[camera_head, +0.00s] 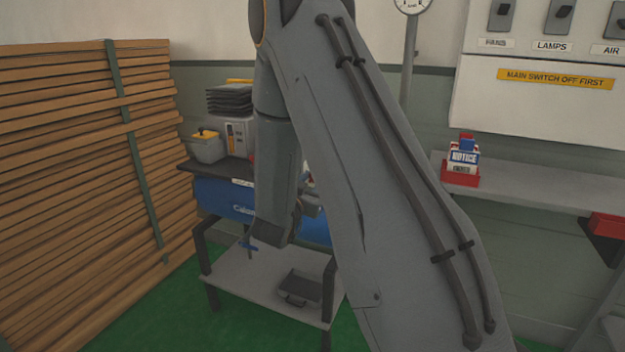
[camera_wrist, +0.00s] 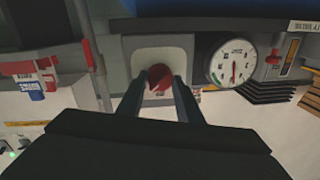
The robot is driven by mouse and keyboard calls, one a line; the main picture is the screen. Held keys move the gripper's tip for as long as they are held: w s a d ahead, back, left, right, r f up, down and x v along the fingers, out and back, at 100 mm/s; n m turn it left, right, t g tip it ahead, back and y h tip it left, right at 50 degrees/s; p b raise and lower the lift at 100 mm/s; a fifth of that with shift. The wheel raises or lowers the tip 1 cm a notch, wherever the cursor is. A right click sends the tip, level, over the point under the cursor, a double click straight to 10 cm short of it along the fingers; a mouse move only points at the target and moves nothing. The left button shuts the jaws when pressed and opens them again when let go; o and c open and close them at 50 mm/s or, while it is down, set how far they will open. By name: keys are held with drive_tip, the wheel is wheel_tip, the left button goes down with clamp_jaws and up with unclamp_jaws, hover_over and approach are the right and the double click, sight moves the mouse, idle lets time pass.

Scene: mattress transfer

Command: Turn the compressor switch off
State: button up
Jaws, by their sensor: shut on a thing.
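In the wrist view a round red knob (camera_wrist: 157,77) sits on a pale plate (camera_wrist: 196,58) with a dark surround. I take it for the compressor switch; how far it is turned is hard to tell. My gripper (camera_wrist: 158,86) is shut on the red knob, with a dark finger on either side of it. A round white gauge (camera_wrist: 231,62) with a red needle is right of the plate. In the head view a blue machine body (camera_head: 222,200), likely the compressor, stands behind my arm. My arm hides the switch and most of my gripper there.
A tall stack of boards (camera_head: 80,150) stands at the left. A low table (camera_head: 230,275) with a dark tray (camera_head: 300,288) is below the blue body. A wall panel (camera_head: 540,110) with labelled switches and a grey shelf (camera_head: 540,188) with a red notice holder (camera_head: 460,175) are at the right.

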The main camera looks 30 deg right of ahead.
drive_tip(key=shift+n+g+p, duration=0.5)
drive_tip(key=shift+n+p, duration=2.15)
drive_tip(key=shift+n, duration=2.05)
drive_tip(key=o, duration=1)
drive_tip(key=shift+o, duration=0.2)
drive_tip(key=b+v, duration=0.1)
drive_tip(key=v, duration=0.7)
